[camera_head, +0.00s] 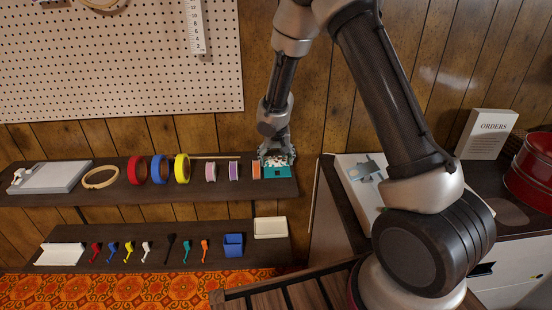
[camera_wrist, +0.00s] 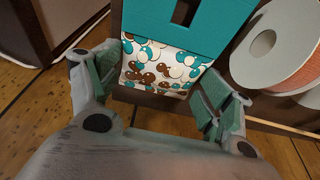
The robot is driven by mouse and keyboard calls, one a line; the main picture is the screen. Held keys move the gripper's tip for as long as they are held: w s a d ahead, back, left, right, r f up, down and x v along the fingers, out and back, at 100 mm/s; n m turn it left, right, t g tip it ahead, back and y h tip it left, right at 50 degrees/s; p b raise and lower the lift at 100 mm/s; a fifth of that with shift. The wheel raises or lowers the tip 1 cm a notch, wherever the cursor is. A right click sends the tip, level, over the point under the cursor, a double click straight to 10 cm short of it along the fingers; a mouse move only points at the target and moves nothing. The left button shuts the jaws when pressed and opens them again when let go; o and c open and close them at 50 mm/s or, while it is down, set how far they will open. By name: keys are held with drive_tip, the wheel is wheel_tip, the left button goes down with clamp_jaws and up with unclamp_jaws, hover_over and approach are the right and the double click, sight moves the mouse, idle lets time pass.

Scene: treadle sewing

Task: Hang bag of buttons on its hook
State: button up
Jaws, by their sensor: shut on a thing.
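The bag of buttons (camera_head: 279,171) is at the right end of the upper shelf, under my gripper (camera_head: 274,150). In the wrist view the bag (camera_wrist: 160,65) has a teal header card with a dark slot and a clear pouch of teal, white and brown buttons. My gripper (camera_wrist: 155,88) has one finger on each side of the pouch and is shut on it. I cannot tell whether the bag still touches the shelf. The pegboard (camera_head: 120,70) is on the wall at upper left. I cannot make out the bag's hook on it.
A ruler (camera_head: 197,25) hangs on the pegboard. The lower shelf holds small coloured tools and a blue bin (camera_head: 233,245). A cabinet stands at right.

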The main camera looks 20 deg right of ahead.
sight(277, 168)
drive_tip(key=shift+f, duration=0.1)
drive_tip(key=o, duration=1)
drive_tip(key=v, duration=1.2)
drive_tip(key=shift+r, duration=0.25)
